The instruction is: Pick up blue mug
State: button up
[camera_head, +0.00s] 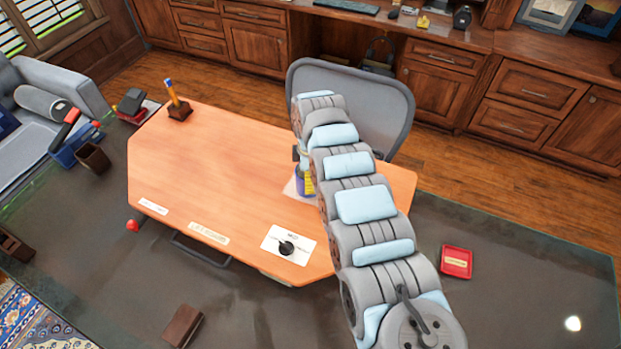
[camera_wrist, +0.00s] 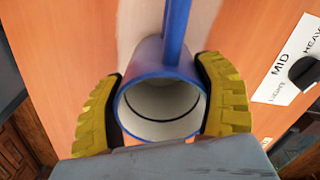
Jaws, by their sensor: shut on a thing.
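The blue mug (camera_wrist: 158,100) has a blue rim and a white, empty-looking inside. My gripper (camera_wrist: 162,105) is shut on it, with one yellow finger pad on each side of its wall. A blue bar (camera_wrist: 177,30) runs from the mug's rim to the top edge of the wrist view; I cannot tell whether it is the handle. In the head view my gripper (camera_head: 306,184) and the mug (camera_head: 299,186) are partly hidden by my arm, above a pale patch on the wooden desk. I cannot tell whether the mug touches the desk.
A dial on a white MID card (camera_head: 289,245) is at the desk's front. A pencil holder (camera_head: 179,111) stands at the back left. A red tray (camera_head: 456,262) lies right of the desk. A grey chair (camera_head: 375,100) stands behind. The desk's middle left is clear.

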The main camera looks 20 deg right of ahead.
notch_tip(320, 180, up, 3)
jog(key=shift+r+p, duration=0.2)
jog(key=shift+p, duration=1)
jog(key=shift+s+r+p, duration=0.1)
jog(key=shift+r+p, duration=0.25)
jog(key=shift+p, duration=0.25)
jog(key=s+a+r+p, duration=0.8)
jog(key=s+p, duration=0.3)
jog(key=p, duration=1.5)
jog(key=shift+s+r, duration=0.15)
jog(key=shift+r, duration=0.3)
